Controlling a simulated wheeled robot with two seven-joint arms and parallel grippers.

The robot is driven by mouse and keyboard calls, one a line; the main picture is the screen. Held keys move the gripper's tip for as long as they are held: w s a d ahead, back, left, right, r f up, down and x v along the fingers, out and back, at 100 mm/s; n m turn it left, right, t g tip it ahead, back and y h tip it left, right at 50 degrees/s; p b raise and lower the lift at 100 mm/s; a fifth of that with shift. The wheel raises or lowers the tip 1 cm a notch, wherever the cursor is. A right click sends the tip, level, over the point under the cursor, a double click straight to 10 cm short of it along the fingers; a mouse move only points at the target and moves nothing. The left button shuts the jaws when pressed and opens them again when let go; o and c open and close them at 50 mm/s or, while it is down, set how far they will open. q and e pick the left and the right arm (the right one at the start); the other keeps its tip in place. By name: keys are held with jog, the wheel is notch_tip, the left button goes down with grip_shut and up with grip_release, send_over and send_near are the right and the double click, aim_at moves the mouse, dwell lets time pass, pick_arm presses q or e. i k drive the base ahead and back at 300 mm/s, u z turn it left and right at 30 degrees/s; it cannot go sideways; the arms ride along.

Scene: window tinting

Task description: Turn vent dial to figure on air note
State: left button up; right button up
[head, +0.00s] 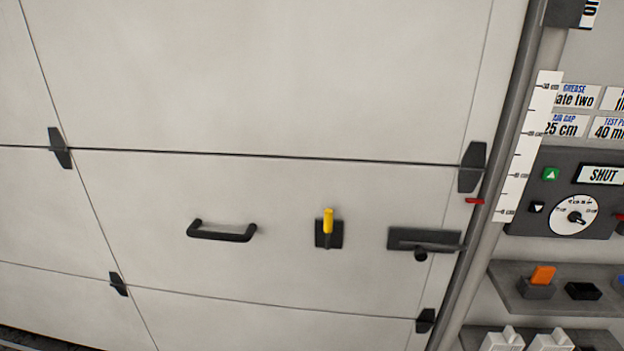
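A round white dial (566,226) with a black centre knob sits on a dark control panel (525,196) at the right. Small marks run along its upper rim; they are too small to read, and I cannot tell where its pointer stands. A white note (566,127) above the panel reads "25 cm" under a blue heading that looks like "AIR GAP", its left end partly covered by the scale. Neither of my grippers is in view.
A white upright scale (524,150) with cm marks and a red pointer (475,201) stand beside the panel. A "SHUT" sign (600,175) and green up button (551,174) are on it. A shelf (512,289) holds an orange block (543,275). The door (270,90) has a black handle (222,236).

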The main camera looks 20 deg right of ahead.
aim_at(575, 216)
jog(key=z, duration=0.6)
jog(key=k, duration=0.15)
jog(key=z, duration=0.85)
